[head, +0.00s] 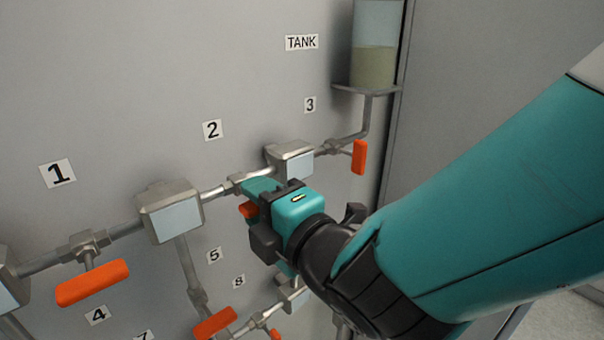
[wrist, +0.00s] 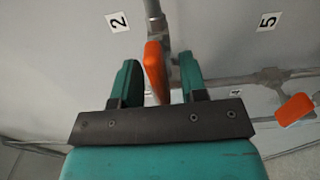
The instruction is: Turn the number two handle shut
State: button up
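The number two handle is an orange lever on the pipe under the label 2 (head: 212,130). In the head view only a small orange piece of the handle (head: 248,210) shows beside my gripper (head: 258,198), which hides the rest. In the wrist view the handle (wrist: 155,70) stands between the two teal fingers of my gripper (wrist: 159,78), looking roughly in line with the pipe behind it. Gaps show on both sides of the handle, so the fingers are open around it and do not appear to touch it.
Handle 1 (head: 92,283) lies along its pipe at the lower left. Handle 3 (head: 359,157) hangs across its pipe at the right, below the tank (head: 373,62). Another orange handle (head: 215,323) is below. Grey valve blocks (head: 170,210) and (head: 290,160) flank my gripper.

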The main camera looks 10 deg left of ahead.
jog(key=shift+w+d, duration=0.1)
jog(key=shift+w, duration=0.1)
grip_shut()
